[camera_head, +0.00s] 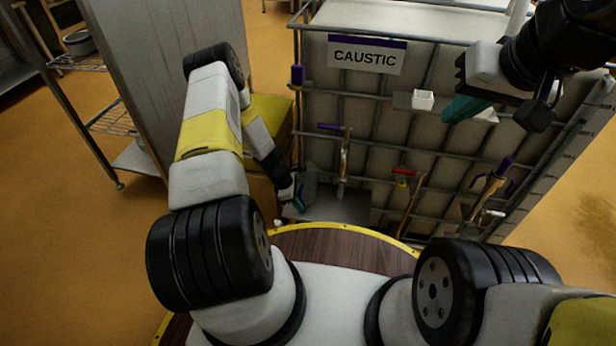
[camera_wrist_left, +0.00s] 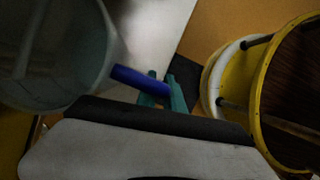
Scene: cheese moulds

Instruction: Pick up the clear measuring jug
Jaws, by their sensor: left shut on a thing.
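In the left wrist view a large greyish see-through vessel, the clear measuring jug (camera_wrist_left: 55,55), fills the upper left, with a blue handle (camera_wrist_left: 132,77) pointing right. The teal fingers of my left gripper (camera_wrist_left: 165,92) are closed around the end of this handle. In the head view my left gripper (camera_head: 298,196) is low in front of the caged tank, and I cannot make out the jug there. My right gripper (camera_head: 466,107) is up at the right before the tank; its teal fingertips overlap, so its opening is unclear.
A caged white tank with a CAUSTIC sign (camera_head: 367,55) stands ahead, with several coloured-handled tools hanging on it. A small white cup (camera_head: 423,100) sits on its ledge. A wire shelf rack (camera_head: 110,120) stands at the left.

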